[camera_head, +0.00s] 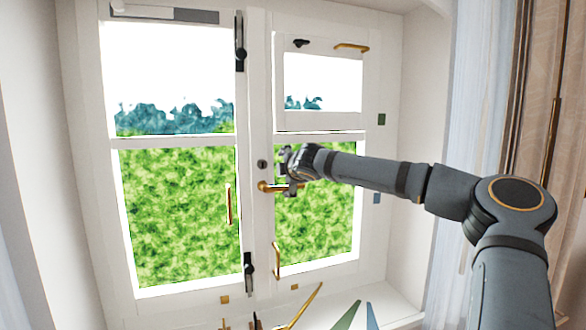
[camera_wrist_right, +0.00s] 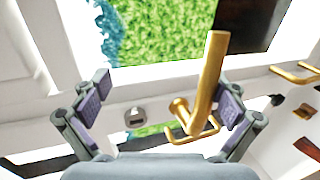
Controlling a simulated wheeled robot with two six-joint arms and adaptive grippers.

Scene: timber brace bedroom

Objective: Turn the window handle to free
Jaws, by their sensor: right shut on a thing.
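The brass window handle (camera_head: 266,186) sits on the middle frame post of the white window, its lever lying about level and pointing right. My right gripper (camera_head: 289,172) comes in from the right and is shut on the lever, which its fingers partly hide. In the right wrist view the handle (camera_wrist_right: 208,85) reaches up between the two fingers of my right gripper (camera_wrist_right: 165,105), closer to the right-hand pad. My left gripper is in neither view.
Brass pulls sit on the left sash (camera_head: 229,204) and right sash (camera_head: 277,258). Black bolts stand at the top (camera_head: 240,42) and bottom (camera_head: 248,270) of the middle post. A small upper pane has a brass catch (camera_head: 352,47). Slim objects, including a green one (camera_head: 347,316), rise at the sill.

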